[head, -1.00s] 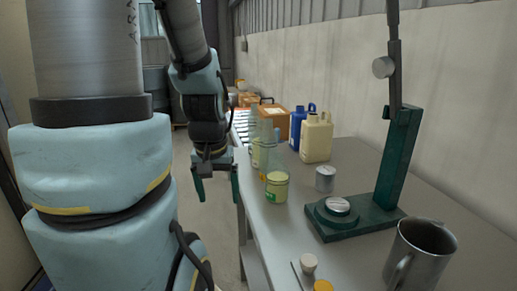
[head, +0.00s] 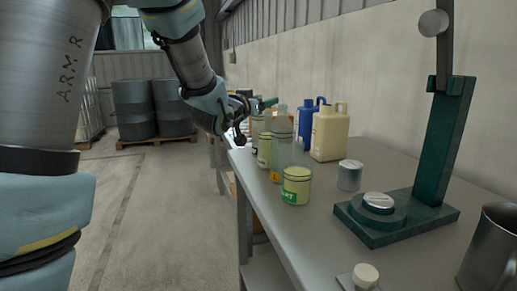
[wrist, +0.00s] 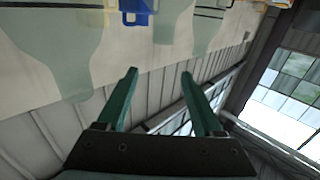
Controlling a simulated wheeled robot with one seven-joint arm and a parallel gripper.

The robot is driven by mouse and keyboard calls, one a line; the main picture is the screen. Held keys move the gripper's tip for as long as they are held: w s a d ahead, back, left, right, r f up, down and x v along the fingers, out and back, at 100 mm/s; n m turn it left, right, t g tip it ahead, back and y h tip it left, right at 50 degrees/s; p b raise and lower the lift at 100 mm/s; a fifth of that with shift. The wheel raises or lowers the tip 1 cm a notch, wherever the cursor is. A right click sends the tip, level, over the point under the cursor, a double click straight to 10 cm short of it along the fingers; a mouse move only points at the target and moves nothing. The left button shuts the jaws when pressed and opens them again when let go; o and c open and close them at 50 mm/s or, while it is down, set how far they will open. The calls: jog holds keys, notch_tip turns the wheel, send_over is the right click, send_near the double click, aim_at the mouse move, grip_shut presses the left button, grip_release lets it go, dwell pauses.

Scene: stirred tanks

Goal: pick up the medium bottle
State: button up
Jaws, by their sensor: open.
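Several clear bottles with yellowish contents stand close together along the left edge of the bench. The front, tallest bottle (head: 281,152) has an orange label; a somewhat shorter bottle (head: 264,152) stands just behind and left of it, partly overlapped. Which is the medium one I cannot tell for sure.
A squat yellow jar (head: 296,186) stands in front of the bottles. Behind are a cream jug (head: 330,135) and a blue jug (head: 308,127). A grey tin (head: 349,176), green stand (head: 440,150) and metal mug (head: 490,250) are to the right. Drums (head: 134,108) stand on the floor.

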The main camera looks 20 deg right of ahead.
aim_at(267, 118)
notch_tip(267, 118, down, 6)
jog(key=shift+r, duration=0.1)
jog(key=shift+p+x, duration=0.4)
jog(key=shift+x, duration=0.5)
jog(key=shift+p+x, duration=0.7)
jog(key=shift+x, duration=2.15)
jog(key=shift+c, duration=0.3)
grip_shut()
